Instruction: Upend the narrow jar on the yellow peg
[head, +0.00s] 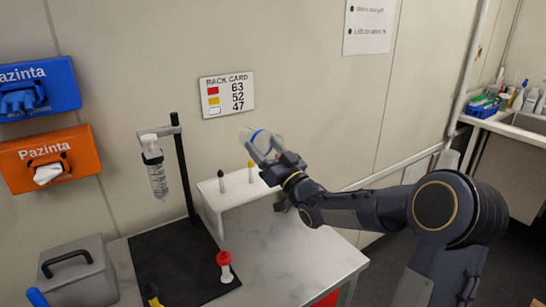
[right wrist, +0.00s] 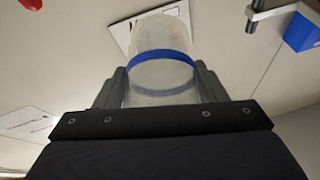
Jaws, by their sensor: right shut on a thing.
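The narrow jar (head: 261,142) is clear with a blue band. My right gripper (head: 282,163) is shut on it and holds it in the air, tilted, in front of the wall. In the right wrist view the jar (right wrist: 160,45) sits between the two fingers of the gripper (right wrist: 161,88), its blue band just beyond them. The yellow peg (head: 251,170) stands upright on the white stand (head: 233,196), below and slightly left of the jar, which is apart from it. My left gripper is not in view.
A dark-tipped peg (head: 222,182) stands left of the yellow one. A black post (head: 183,170) holds a clear bottle (head: 156,178) further left. A red-topped piece (head: 225,262) stands on the black mat (head: 185,265). The marble tabletop's right part (head: 310,262) is clear.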

